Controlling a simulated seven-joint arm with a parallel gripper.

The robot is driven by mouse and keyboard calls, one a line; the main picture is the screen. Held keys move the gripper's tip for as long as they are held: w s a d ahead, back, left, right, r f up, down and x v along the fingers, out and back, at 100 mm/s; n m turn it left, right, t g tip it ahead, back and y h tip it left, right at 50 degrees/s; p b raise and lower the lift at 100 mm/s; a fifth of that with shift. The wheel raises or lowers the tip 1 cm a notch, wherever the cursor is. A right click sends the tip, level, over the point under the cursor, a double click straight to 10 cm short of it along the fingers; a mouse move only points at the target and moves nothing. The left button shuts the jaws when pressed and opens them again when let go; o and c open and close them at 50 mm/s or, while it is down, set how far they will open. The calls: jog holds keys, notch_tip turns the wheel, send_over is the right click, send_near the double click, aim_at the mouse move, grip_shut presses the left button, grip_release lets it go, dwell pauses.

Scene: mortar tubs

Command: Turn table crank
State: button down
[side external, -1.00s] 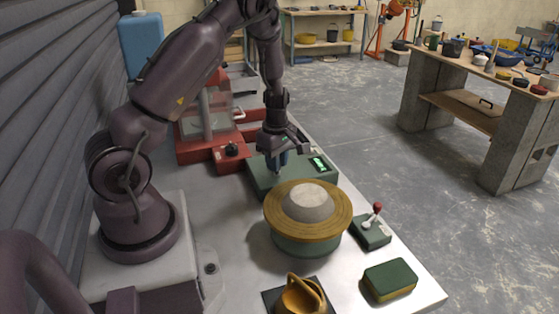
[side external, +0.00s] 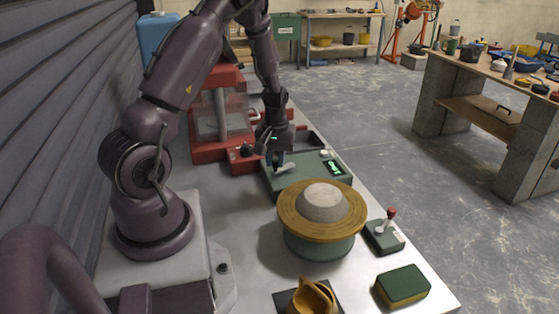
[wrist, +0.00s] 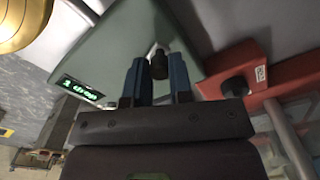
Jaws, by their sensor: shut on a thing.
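The green crank box (side external: 306,178) stands on the bench behind the round flow table, which has a brass-yellow disc (side external: 350,229) on a green base. A pale grey mortar mound (side external: 323,201) sits on the disc. My gripper (side external: 275,161) is at the back left of the box's top, its fingers pointing down. In the wrist view, its blue fingers (wrist: 158,75) are shut on the dark crank knob (wrist: 159,65). A pale crank arm (side external: 286,167) shows beside the fingers. The lit green display (wrist: 80,88) appears to read "1 drop". The disc's edge (wrist: 22,22) shows at top left there.
A red machine with a clear guard (side external: 221,117) stands close behind my gripper. The bench's right side drops to open floor.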

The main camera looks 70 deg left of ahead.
jog(key=shift+s+a+m, duration=0.1)
jog(key=shift+a+m, duration=0.5)
jog(key=shift+m, duration=0.6)
jog(key=shift+s+a+m, duration=0.1)
jog(key=shift+a+m, duration=0.45)
jog(key=shift+m, duration=0.65)
jog(key=c, duration=1)
grip_release()
jog(key=shift+r, duration=0.1)
notch_tip(320, 180, up, 13)
jog(key=shift+f, duration=0.1)
